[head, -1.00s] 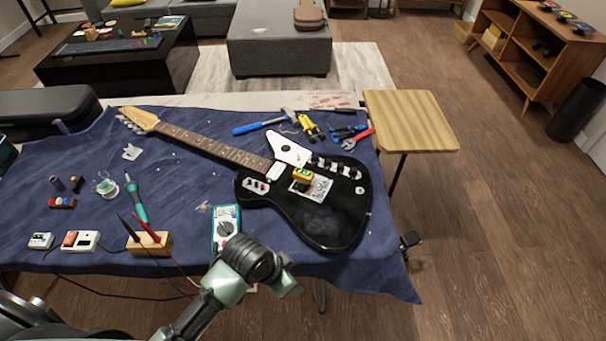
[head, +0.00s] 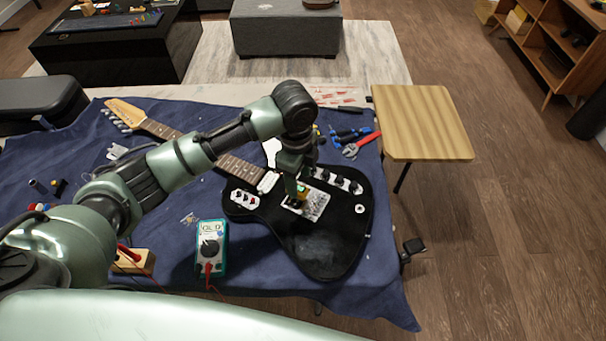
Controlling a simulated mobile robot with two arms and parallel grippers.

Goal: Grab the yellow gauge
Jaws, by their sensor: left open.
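The yellow gauge (head: 303,189) is small and sits on the metal bridge plate of the black electric guitar (head: 318,243). The guitar lies flat on the blue cloth. My left arm reaches across from the left, and my left gripper (head: 294,191) points down right at the gauge, with its fingers open. The gripper hides part of the gauge. I cannot tell whether the fingers touch it. My right gripper is not in view.
A teal multimeter (head: 211,248) lies left of the guitar body. Red-handled pliers (head: 361,144) and other tools lie behind it. A wooden side table (head: 423,122) stands to the right. My left arm covers much of the cloth's left side.

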